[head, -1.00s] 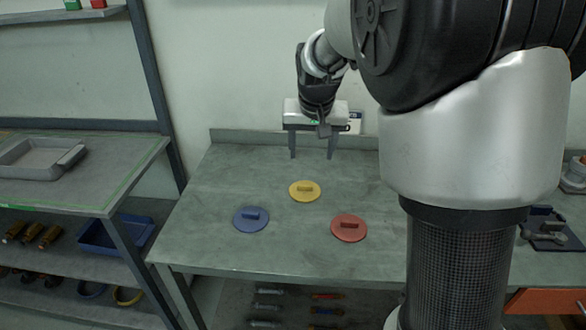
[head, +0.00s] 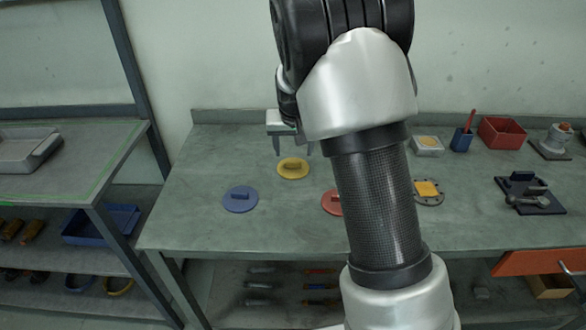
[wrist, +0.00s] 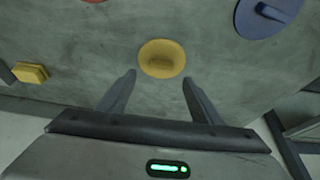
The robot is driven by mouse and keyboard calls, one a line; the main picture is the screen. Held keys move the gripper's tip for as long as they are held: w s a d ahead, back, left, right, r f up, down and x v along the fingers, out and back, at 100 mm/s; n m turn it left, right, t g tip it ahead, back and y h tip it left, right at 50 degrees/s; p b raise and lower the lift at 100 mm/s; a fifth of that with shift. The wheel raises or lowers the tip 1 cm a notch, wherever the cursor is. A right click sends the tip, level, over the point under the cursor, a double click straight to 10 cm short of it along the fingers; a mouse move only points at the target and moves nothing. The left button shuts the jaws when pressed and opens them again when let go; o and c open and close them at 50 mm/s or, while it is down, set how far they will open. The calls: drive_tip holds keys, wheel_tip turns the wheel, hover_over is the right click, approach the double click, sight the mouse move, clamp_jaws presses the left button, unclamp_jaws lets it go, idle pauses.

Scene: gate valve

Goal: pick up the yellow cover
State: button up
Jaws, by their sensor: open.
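The yellow cover (head: 293,168) is a flat round disc with a small block handle on top. It lies on the grey workbench (head: 200,220), behind the blue and red covers. In the wrist view the yellow cover (wrist: 162,58) sits beyond and between my two fingertips, apart from them. My gripper (head: 294,148) is open and empty, above the bench with its fingers pointing down near the cover. In the wrist view my gripper (wrist: 158,75) shows both fingers spread apart. My arm hides part of the gripper's right side in the head view.
A blue cover (head: 240,200) lies front left and a red cover (head: 332,203) front right, partly hidden by my arm.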

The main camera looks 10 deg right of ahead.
sight(293, 168)
drive_tip(key=shift+x, duration=2.7)
drive_tip(key=shift+s+a, duration=0.15)
drive_tip(key=c, duration=1.1)
